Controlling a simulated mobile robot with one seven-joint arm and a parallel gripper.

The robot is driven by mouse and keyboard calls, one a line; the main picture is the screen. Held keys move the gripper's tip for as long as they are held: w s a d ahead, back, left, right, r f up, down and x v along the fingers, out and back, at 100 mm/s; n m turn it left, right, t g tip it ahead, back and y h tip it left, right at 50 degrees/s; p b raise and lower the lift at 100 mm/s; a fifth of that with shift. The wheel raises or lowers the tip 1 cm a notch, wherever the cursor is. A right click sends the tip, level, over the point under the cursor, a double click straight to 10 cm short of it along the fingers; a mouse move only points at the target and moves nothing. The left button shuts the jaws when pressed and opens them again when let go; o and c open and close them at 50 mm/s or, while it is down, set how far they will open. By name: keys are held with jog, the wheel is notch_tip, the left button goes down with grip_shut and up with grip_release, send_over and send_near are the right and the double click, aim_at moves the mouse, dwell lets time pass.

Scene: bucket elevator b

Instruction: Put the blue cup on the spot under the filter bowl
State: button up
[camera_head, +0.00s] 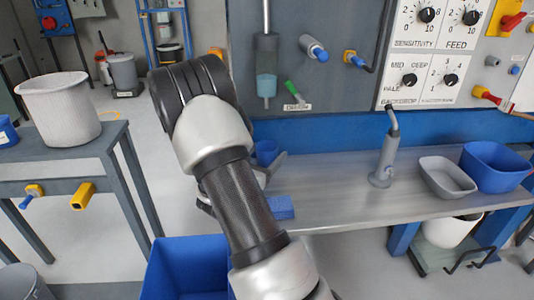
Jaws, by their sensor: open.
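The small blue cup (266,150) stands upright on the grey metal bench, just right of my arm and partly hidden. My gripper (270,168) is mostly hidden behind my arm; a grey finger shows close beside the cup. The gripper is open; I cannot tell whether it touches the cup.
A flat blue block (280,207) lies near the front of the bench (340,190). A grey spouted fixture (384,160), a grey tray (446,178) and a blue bin (494,166) stand further right. A large blue container (187,268) is below.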

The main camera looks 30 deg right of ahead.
jog(key=p+v, duration=0.1)
jog(key=v, duration=0.9)
jog(key=shift+s+a+p, duration=0.2)
jog(key=shift+a+p, duration=0.15)
jog(key=shift+a, duration=0.05)
jog(key=shift+s+a+r, duration=0.1)
jog(key=shift+s, duration=0.1)
jog(key=s+d+r+m+g, duration=0.1)
jog(key=s+r+m+g, duration=0.1)
jog(key=s+m, duration=0.1)
jog(key=s+d+r+m+g, duration=0.1)
jog(key=s+r+m+g, duration=0.1)
jog(key=s+m, duration=0.1)
jog(key=s+d+r+m+g, duration=0.1)
jog(key=s+r+m+g, duration=0.1)
jog(key=s+m, duration=0.1)
jog(key=shift+s+d+r+g+y, duration=0.1)
jog(key=shift+s+r+g+y, duration=0.2)
jog(key=shift+s+r+y, duration=0.1)
jog(key=s+a+r+m+g+y, duration=0.1)
jog(key=s+a+r+m+y, duration=0.2)
jog(key=s+a+m+y, duration=0.6)
jog(key=s+a+r+m+t+y, duration=0.4)
jog(key=a+r+m+y, duration=0.1)
jog(key=a, duration=0.6)
jog(key=shift+r+m+t, duration=0.3)
jog(key=shift+m+t, duration=0.1)
jog(key=shift+d, duration=0.1)
